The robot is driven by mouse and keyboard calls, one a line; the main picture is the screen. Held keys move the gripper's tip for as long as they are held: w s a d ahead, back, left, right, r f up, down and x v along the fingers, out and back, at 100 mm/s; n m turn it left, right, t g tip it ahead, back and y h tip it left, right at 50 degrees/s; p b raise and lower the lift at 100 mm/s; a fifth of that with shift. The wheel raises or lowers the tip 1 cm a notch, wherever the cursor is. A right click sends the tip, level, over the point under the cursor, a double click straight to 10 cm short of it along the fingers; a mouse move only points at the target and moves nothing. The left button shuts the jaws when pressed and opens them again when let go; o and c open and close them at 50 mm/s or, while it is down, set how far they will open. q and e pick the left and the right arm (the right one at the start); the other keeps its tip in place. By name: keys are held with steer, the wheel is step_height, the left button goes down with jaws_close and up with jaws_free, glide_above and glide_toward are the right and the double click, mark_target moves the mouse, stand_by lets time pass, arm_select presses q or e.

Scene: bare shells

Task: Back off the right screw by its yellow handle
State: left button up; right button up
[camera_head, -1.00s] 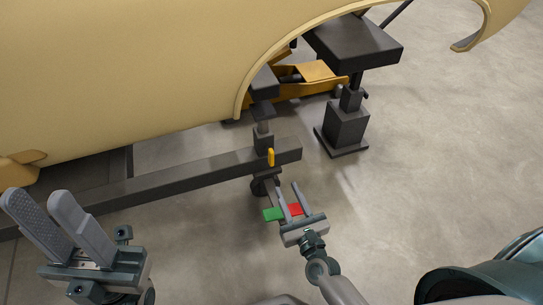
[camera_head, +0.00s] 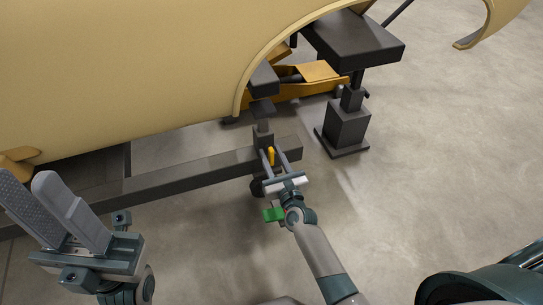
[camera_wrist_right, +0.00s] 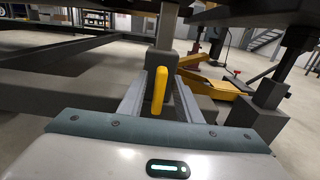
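The yellow handle (camera_head: 271,155) stands upright on the dark screw assembly near the right end of the long dark beam (camera_head: 200,176). My right gripper (camera_head: 272,151) is open, with its two fingers on either side of the handle. In the right wrist view the yellow handle (camera_wrist_right: 158,90) stands between the spread fingers (camera_wrist_right: 158,98), with gaps visible beside it. The screw itself is mostly hidden in both views. My left gripper (camera_head: 24,176) is open and empty at the lower left, far from the handle.
The tan car body shell (camera_head: 130,75) hangs over the beam. A green tab (camera_head: 273,214) is beside my right wrist. A dark stand (camera_head: 347,125) and an orange jack (camera_head: 310,82) are behind to the right.

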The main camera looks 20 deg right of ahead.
steer(key=shift+w, duration=0.2)
jaws_close()
